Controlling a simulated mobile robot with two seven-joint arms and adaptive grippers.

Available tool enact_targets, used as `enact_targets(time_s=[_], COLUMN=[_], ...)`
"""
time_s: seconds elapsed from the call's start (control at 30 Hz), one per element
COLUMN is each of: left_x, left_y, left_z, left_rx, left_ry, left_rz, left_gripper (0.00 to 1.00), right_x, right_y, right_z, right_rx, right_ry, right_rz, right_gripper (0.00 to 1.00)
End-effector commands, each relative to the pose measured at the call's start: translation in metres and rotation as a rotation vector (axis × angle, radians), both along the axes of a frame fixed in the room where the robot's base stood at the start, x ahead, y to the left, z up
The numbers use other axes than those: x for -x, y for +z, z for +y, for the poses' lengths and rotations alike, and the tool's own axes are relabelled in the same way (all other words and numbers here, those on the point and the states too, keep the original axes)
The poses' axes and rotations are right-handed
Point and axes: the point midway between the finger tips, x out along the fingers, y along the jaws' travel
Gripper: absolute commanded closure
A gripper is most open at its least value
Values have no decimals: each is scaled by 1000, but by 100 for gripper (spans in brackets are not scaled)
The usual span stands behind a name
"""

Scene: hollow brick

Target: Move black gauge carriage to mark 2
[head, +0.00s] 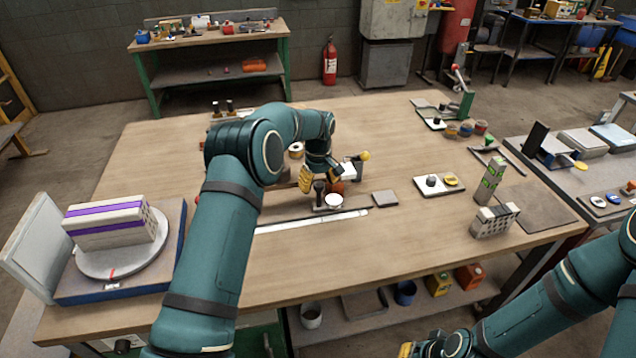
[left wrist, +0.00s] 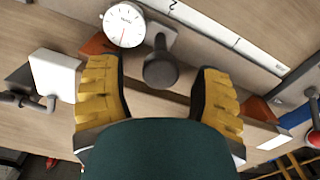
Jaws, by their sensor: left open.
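The black gauge carriage (left wrist: 161,68) has a dark round knob and a white dial (left wrist: 124,25) beside it. In the head view the dial (head: 333,200) faces up behind the white scale strip (head: 310,222). The strip (left wrist: 228,37) also crosses the top right of the left wrist view, with a mark that looks like a 2 near the top edge. My left gripper (left wrist: 157,95) is open, its yellow fingers on either side of the knob with gaps showing. In the head view it (head: 318,178) hangs over the carriage, partly hiding it. My right gripper (head: 428,347) is cut off at the bottom edge.
A small grey block (head: 385,198) lies right of the carriage. A yellow-knobbed fixture (head: 364,156) stands behind it. A turntable with a purple-striped brick (head: 108,222) is at the left, and a hollow brick (head: 494,221) at the right. The front of the wooden table (head: 400,243) is clear.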

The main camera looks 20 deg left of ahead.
Motion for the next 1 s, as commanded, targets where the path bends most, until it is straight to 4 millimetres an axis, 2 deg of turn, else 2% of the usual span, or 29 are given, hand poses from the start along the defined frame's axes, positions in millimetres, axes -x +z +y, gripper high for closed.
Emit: enact_targets(time_s=[0.17,0.4,0.6,0.8,1.0], left_x=[-1,-1,0,0,0], left_y=[22,71,103,118,119], left_z=[0,0,1,1,1], left_rx=[0,0,-1,-1,-1], left_ry=[0,-1,1,1,1], left_rz=[-4,-6,-4,-2,-1], left_gripper=[35,35,35,35,35], right_x=[0,0,0,0,0], right_y=[0,0,0,0,0], right_z=[0,0,0,0,0], right_rx=[0,0,0,0,0], right_ry=[0,0,0,0,0], right_rz=[0,0,0,0,0], right_gripper=[100,100,100,100,100])
